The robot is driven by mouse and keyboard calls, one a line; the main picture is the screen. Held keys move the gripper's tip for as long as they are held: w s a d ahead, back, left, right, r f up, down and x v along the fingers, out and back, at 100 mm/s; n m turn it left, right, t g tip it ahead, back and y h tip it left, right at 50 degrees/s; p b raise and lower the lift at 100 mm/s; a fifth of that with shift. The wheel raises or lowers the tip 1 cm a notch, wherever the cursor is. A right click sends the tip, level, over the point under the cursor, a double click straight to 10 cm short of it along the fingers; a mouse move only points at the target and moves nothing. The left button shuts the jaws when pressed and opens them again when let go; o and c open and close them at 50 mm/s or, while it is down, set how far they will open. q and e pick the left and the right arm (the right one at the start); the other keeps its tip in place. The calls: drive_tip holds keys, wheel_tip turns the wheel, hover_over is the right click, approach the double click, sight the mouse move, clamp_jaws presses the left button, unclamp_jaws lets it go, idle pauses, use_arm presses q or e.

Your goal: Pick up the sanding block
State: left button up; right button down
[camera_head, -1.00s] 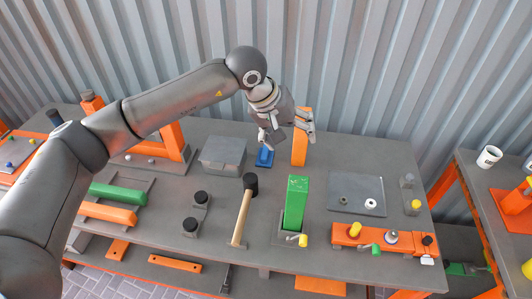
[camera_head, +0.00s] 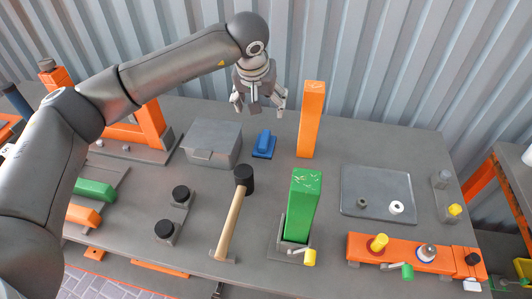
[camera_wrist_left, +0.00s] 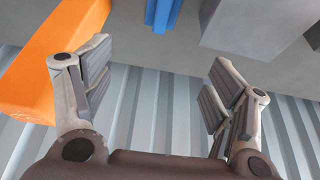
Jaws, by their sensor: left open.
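The blue sanding block (camera_head: 264,143) sits on the table towards the back, between a grey box and an upright orange post. It has a raised blue top on a flat blue base. My left gripper (camera_head: 260,108) is open and empty, with its fingers spread above and behind the block, apart from it. In the left wrist view, the open fingers (camera_wrist_left: 158,85) have nothing between them. Part of the blue block (camera_wrist_left: 162,14) shows at the top edge there. My right gripper is not in view.
The orange post (camera_head: 312,120) stands close to the block's right, and the grey box (camera_head: 212,142) to its left. A mallet (camera_head: 230,220), a green post (camera_head: 303,200) and a grey tray (camera_head: 350,200) lie nearer or to the right. Corrugated wall (camera_head: 400,60) rises behind.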

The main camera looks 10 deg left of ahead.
use_arm(q)
drive_tip(key=b, duration=0.4)
approach(264, 138)
drive_tip(key=x, duration=0.5)
drive_tip(key=shift+s+f, duration=0.1)
drive_tip(key=shift+s, duration=0.05)
drive_tip(key=p+x, duration=0.1)
drive_tip(key=x, duration=0.3)
drive_tip(key=shift+w+d+f, duration=0.1)
drive_tip(key=shift+w+f, duration=0.35)
drive_tip(key=shift+f, duration=0.2)
drive_tip(key=c, duration=1.2)
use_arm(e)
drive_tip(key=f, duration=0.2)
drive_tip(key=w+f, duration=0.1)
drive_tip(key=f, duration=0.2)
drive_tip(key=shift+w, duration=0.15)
